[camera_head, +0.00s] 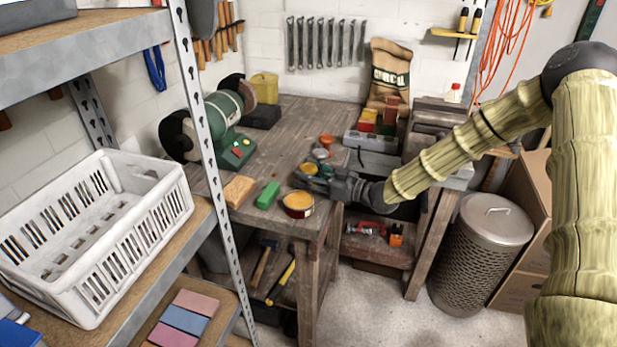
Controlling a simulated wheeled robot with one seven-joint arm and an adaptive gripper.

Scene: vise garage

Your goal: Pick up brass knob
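My arm reaches in from the right. I cannot make out a brass knob for certain. A small tin with orange-yellow content (308,168) is right by the fingers. A larger red-rimmed tin with yellow content (298,202) stands just in front of them at the bench edge.
A green block (268,195) and a tan block (239,190) lie left of the gripper. A green bench grinder (222,115) stands at the back left. Grey concrete blocks (372,141) stand behind my gripper. A shelf post (205,130) and white crate (100,225) are at left.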

